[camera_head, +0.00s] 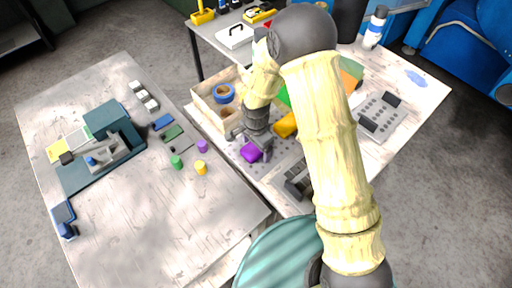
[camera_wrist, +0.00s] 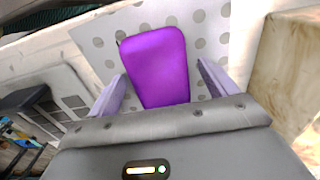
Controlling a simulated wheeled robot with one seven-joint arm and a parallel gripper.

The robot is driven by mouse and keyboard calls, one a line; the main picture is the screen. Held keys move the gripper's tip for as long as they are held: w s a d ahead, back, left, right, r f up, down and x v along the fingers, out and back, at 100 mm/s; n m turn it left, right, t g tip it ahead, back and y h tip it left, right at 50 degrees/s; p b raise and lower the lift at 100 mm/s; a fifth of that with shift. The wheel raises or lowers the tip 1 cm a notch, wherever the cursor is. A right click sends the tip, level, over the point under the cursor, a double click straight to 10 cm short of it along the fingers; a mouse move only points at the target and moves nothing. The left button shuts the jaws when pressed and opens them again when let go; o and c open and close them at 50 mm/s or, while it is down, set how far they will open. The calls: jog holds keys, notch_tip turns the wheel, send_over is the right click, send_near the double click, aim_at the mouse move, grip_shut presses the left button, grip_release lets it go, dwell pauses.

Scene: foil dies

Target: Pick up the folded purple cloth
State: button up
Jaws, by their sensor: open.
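The folded purple cloth (camera_wrist: 158,66) lies on a light surface with grey dots in the wrist view. It is a rounded rectangular pad, its near end between the two fingers. In the head view the cloth (camera_head: 250,152) shows as a small purple patch at the tip of my arm. My gripper (camera_wrist: 160,88) is open, one finger on each side of the cloth, with a visible gap on the right side. In the head view my gripper (camera_head: 258,146) is small and partly hides the cloth.
A wooden box (camera_head: 205,108) with a blue tape roll (camera_head: 223,93) stands left of my gripper. A yellow item (camera_head: 285,125) lies to its right. A dark block (camera_head: 298,181) sits nearer. The left table (camera_head: 150,235) has bare room in front.

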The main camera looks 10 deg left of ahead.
dwell(0.4)
jog(key=c, duration=1.1)
jog(key=shift+r, duration=0.15)
notch_tip(320, 180, up, 10)
jog(key=shift+f+b, duration=0.1)
jog(key=shift+b, duration=0.55)
jog(key=shift+o, duration=0.8)
jog(key=shift+c, duration=0.3)
